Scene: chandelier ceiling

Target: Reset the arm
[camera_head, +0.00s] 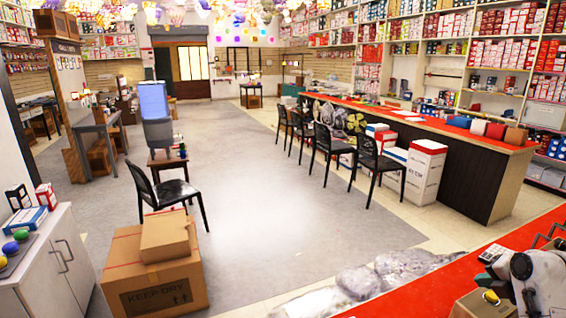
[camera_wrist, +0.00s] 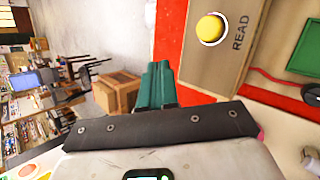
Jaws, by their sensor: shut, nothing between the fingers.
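My gripper (camera_wrist: 158,78) shows in the wrist view as two green fingers pressed together beyond a dark plate, with nothing between them. It is beside a cardboard box (camera_wrist: 197,62) with part of a printed word on it and a yellow round thing (camera_wrist: 210,28) on its top. In the head view, white and dark arm parts stand at the lower right corner, over the red counter. The fingertips cannot be made out there.
The red counter (camera_head: 420,290) edges the lower right, with the box (camera_head: 468,306) on it. Stacked cartons (camera_head: 160,285) and a black chair (camera_head: 172,190) stand left of the open grey floor (camera_head: 270,220). A long counter with stools lines the right.

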